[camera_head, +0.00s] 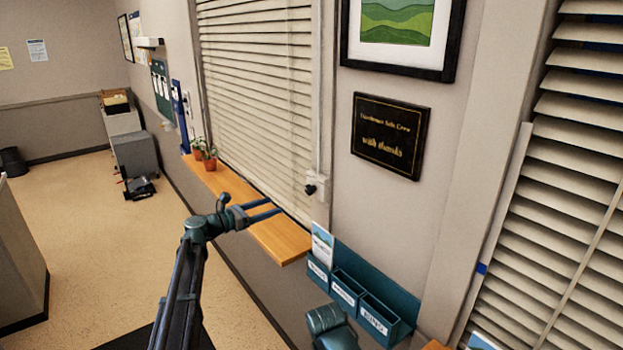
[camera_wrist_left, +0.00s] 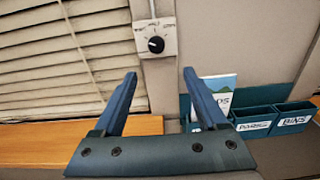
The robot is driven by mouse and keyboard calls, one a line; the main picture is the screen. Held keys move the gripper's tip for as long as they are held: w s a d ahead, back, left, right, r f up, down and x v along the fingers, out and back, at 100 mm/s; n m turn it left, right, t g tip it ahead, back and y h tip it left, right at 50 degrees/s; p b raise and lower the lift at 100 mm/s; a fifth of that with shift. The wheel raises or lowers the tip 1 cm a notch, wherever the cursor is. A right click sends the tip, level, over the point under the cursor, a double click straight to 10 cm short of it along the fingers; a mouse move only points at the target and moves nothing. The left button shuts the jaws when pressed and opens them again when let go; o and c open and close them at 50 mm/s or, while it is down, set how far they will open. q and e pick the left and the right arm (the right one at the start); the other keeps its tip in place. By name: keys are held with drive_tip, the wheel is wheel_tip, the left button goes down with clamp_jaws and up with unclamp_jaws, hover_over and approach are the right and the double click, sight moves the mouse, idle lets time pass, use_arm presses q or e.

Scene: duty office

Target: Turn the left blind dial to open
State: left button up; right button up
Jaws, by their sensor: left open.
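The left blind dial is a black knob (camera_wrist_left: 156,44) on a pale wall plate with small markings, beside the left blind (camera_wrist_left: 60,55). The dial (camera_head: 310,190) also shows in the head view, at the blind's lower right corner. The knob's exact pointing and the plate's lettering are too small to read surely. The left blind (camera_head: 260,80) hangs with pale slats. My left gripper (camera_head: 276,207) is open and empty, left of the dial and apart from it, over the wooden sill. In the wrist view its fingers point up toward the dial, which lies beyond and between them.
A wooden sill (camera_head: 283,240) with two potted plants (camera_head: 209,158) runs below the blind. Teal labelled wall bins (camera_head: 347,290) with a leaflet sit below right of the dial. A black plaque (camera_head: 390,134) and a framed picture (camera_head: 400,25) hang to its right. Another blind (camera_head: 570,200) is at far right.

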sight(307, 190)
use_arm(q)
drive_tip(key=x, duration=0.9)
drive_tip(key=r+x, duration=0.1)
drive_tip(key=x, duration=0.3)
drive_tip(key=shift+w, duration=0.6)
drive_tip(key=shift+c, duration=0.2)
clamp_jaws()
